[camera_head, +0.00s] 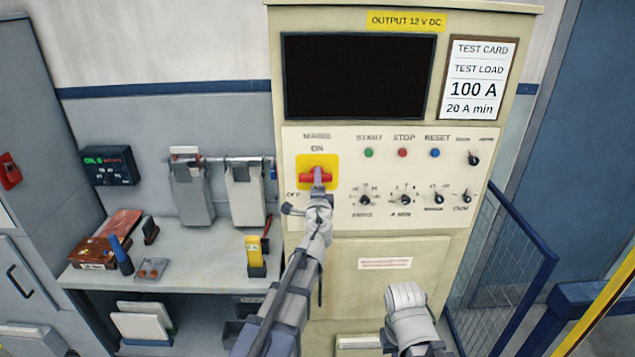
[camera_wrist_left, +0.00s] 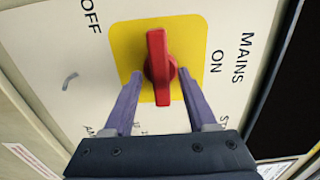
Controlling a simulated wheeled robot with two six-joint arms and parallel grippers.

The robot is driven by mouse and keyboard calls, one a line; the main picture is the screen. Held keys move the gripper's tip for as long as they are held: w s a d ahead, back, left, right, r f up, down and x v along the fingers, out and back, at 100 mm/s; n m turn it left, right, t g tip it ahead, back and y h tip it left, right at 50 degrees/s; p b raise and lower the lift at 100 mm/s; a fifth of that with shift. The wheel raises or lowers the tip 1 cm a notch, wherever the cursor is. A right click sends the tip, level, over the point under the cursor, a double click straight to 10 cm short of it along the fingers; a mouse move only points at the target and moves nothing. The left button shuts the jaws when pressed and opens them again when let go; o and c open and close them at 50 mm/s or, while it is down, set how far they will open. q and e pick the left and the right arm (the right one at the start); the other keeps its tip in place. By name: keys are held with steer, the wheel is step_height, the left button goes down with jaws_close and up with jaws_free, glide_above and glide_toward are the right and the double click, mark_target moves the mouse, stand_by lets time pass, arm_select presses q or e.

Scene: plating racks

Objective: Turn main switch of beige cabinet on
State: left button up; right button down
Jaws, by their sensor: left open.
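The beige cabinet (camera_head: 345,265) stands in front of me. Its main switch (camera_head: 303,177) is a red handle on a yellow plate (camera_head: 318,160), under the words MAINS and ON, with OFF at the lower left. The handle lies horizontally in the head view. My left gripper (camera_head: 318,174) is in front of the switch and partly covers it. In the left wrist view the red handle (camera_wrist_left: 158,65) lies between the two fingers of my open left gripper (camera_wrist_left: 160,76), with a gap on each side.
The panel also carries green (camera_head: 369,153), red (camera_head: 403,153) and blue (camera_head: 435,153) buttons and several black knobs. A dark screen (camera_head: 357,77) is above. A workbench (camera_head: 185,255) with tools stands left; a blue mesh guard (camera_head: 510,265) stands right.

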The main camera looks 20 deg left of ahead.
arm_select(q)
steer(key=shift+w+a, duration=0.1)
steer(key=shift+w, duration=0.2)
steer(key=shift+s, duration=0.1)
steer(key=shift+c, duration=0.3)
jaws_close()
